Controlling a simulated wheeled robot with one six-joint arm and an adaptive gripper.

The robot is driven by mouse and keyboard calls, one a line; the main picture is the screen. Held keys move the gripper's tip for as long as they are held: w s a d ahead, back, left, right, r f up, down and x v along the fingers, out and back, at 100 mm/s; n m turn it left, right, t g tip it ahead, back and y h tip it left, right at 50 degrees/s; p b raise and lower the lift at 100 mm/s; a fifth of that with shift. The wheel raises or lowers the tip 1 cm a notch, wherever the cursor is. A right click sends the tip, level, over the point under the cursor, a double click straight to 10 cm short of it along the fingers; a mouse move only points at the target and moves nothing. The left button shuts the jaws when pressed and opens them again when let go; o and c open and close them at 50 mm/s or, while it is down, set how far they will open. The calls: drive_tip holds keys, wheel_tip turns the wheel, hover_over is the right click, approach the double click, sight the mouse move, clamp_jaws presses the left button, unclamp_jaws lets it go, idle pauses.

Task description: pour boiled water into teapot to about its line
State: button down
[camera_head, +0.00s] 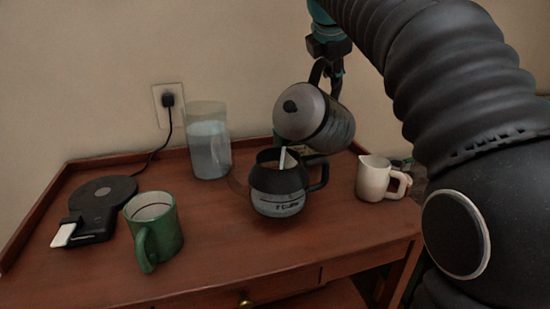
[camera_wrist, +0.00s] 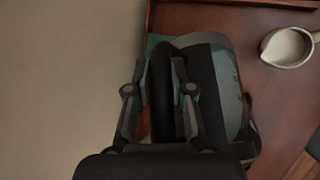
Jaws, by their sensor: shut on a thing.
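My gripper (camera_head: 328,72) is shut on the black handle of the kettle (camera_head: 336,128), which has a grey lid and dark body. The kettle is tilted to the left above the teapot (camera_head: 278,180), a dark pot with lettering on a pale band and a black handle at right. A thin pale stream (camera_head: 283,157) runs from the kettle toward the teapot's open top. The water level inside and any line are not clear. In the wrist view my gripper's fingers (camera_wrist: 160,75) close around the handle, beside the kettle body (camera_wrist: 226,80).
A glass pitcher of water (camera_head: 209,150) stands behind left. A green mug (camera_head: 155,230) and a black kettle base (camera_head: 103,196) with a cord to the wall socket (camera_head: 167,105) are at left. A white jug (camera_head: 374,181) stands right of the teapot. The table front (camera_head: 215,265) is clear.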

drive_tip(key=shift+s+a+r+t+h+b, duration=0.2)
drive_tip(key=shift+s+a+r+t+h, duration=0.1)
drive_tip(key=shift+r, duration=0.2)
drive_tip(key=shift+s+a+r+t+h+b, duration=0.15)
drive_tip(key=shift+s+r+t+b, duration=0.15)
drive_tip(key=shift+r, duration=0.2)
drive_tip(key=shift+s+a+r+t+h+b, duration=0.15)
drive_tip(key=shift+s+a+r+t+h, duration=0.15)
drive_tip(key=shift+r, duration=0.2)
idle(4.3)
